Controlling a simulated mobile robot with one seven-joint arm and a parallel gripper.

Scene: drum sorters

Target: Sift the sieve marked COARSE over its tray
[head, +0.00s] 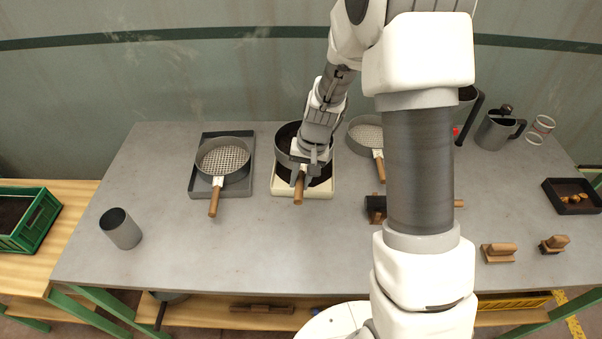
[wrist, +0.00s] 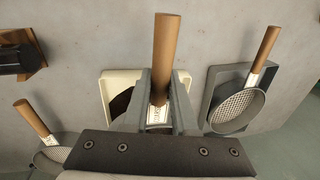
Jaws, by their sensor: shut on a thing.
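My gripper (head: 308,168) is shut on the wooden handle (head: 301,189) of the middle sieve, whose dark round rim (head: 283,160) shows over a cream tray (head: 289,192). In the wrist view my gripper (wrist: 162,82) has one finger on each side of the handle (wrist: 167,45), with the cream tray (wrist: 113,82) below. A pale label plate (wrist: 157,117) shows between the fingers, but I cannot read it. The gripper hides much of this sieve. I cannot tell whether the sieve touches its tray.
A second sieve (head: 224,160) lies in a grey tray (head: 195,178) to the left. A third sieve (head: 366,134) lies just right. A grey cup (head: 121,229) stands front left. Jugs (head: 497,130) and wooden-handled tools (head: 498,252) are on the right. The front middle of the table is clear.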

